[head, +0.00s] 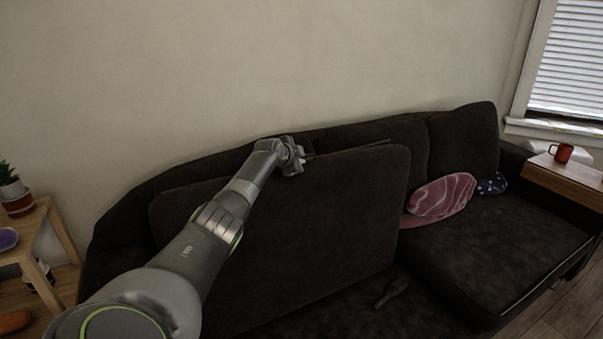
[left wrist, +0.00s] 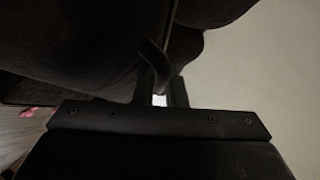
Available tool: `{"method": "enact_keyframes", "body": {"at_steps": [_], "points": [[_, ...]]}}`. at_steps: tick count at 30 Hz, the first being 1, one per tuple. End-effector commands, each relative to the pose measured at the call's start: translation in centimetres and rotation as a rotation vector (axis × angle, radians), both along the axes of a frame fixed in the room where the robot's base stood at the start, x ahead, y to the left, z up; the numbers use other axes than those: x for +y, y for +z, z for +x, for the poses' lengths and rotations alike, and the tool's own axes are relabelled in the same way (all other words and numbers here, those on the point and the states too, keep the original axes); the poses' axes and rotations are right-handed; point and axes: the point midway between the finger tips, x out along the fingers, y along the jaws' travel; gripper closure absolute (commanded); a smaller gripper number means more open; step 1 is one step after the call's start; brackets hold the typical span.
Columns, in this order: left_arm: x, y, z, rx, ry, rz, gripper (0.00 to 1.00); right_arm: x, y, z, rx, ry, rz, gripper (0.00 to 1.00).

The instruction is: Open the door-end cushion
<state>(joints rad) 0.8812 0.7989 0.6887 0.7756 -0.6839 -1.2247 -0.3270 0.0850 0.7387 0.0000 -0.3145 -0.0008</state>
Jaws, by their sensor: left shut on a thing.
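A large dark brown seat cushion (head: 330,225) of the sofa stands tilted up on edge, leaning near the backrest. My left arm reaches across its front. My left gripper (head: 306,158) is at the cushion's top edge. In the left wrist view, the fingers (left wrist: 161,92) are shut on a dark tab (left wrist: 152,58) at the cushion's edge; the exact contact is dark and partly hidden. My right gripper is not in view.
The sofa seat (head: 500,245) at right lies flat, with a pink patterned pillow (head: 443,195) and a dark spotted item (head: 491,185). A small dark object (head: 391,292) lies before the raised cushion. A red mug (head: 563,153) is at far right; a wooden side table (head: 50,235) stands left.

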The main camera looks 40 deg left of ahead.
Motion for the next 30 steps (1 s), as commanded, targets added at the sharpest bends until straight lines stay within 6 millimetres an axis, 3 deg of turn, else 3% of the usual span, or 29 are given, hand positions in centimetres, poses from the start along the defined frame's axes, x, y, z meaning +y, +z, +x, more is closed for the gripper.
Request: {"method": "enact_keyframes", "body": {"at_steps": [5, 21, 22, 26, 30], "points": [[0.59, -0.43, 0.30, 0.007, 0.001, -0.018, 1.00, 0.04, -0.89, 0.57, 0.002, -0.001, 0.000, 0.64], [0.83, -0.29, 0.38, 0.012, 0.001, -0.023, 1.00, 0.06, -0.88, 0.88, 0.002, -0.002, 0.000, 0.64], [0.83, -0.30, 0.39, 0.012, 0.001, -0.023, 0.88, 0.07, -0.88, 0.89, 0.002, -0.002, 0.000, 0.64], [0.83, -0.28, 0.39, 0.012, 0.000, -0.022, 0.71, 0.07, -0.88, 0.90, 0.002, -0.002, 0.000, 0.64], [0.79, -0.34, 0.39, 0.013, 0.000, -0.022, 0.68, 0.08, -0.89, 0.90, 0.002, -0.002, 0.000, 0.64]]}}
